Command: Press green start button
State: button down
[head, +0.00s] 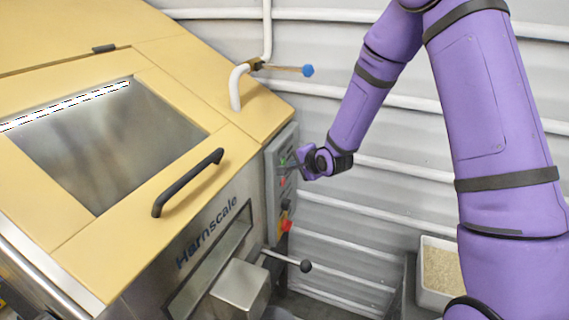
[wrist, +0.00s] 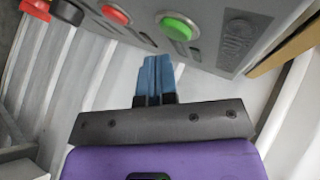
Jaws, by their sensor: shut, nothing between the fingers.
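The green start button (wrist: 180,27) is a round dome on the grey control panel (head: 284,150). It shows clearly in the wrist view, near the top and right of centre. My gripper (wrist: 157,64) has its two blue fingers shut together with nothing between them. In the wrist view the fingertips lie just below and slightly left of the green button; whether they touch the panel is unclear. In the head view my gripper (head: 291,165) is in front of the panel and partly covers the button area.
Beside the green button are a red button (wrist: 116,14), a black knob (wrist: 68,13) and a red emergency stop (wrist: 36,8). The yellow hopper (head: 225,155) has a black handle (head: 187,183). A black-knobbed lever (head: 305,266) and a blue-knobbed valve (head: 307,71) stick out nearby.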

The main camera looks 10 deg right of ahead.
jog(key=shift+w+a, duration=0.15)
dwell(0.4)
jog(key=shift+w+a, duration=0.15)
jog(key=shift+a, duration=0.05)
